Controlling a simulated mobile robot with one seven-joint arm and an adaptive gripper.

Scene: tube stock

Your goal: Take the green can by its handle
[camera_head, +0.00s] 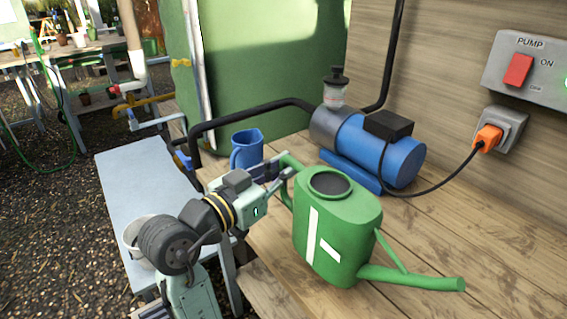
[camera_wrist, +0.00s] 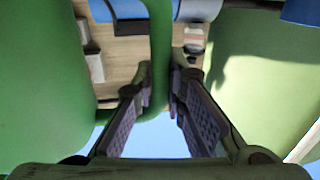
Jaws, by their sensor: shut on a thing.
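The green can (camera_head: 337,232) is a watering can with white stripes, a round dark opening on top and a spout toward the lower right. It stands upright on the wooden bench. Its green handle (camera_head: 287,163) is on the left side, facing my gripper (camera_head: 284,172). In the wrist view the handle (camera_wrist: 160,50) runs down between the two fingers of my gripper (camera_wrist: 167,95), which are closed around it. The can's body (camera_wrist: 45,75) fills the left of that view. In the head view the fingertips are partly hidden by the handle.
A blue jug (camera_head: 246,149) stands behind my gripper. A blue pump (camera_head: 372,150) with a black hose is behind the can. A cable runs to an orange plug (camera_head: 488,138) below the pump switch (camera_head: 518,70). Bare planks (camera_head: 470,235) lie right of the can.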

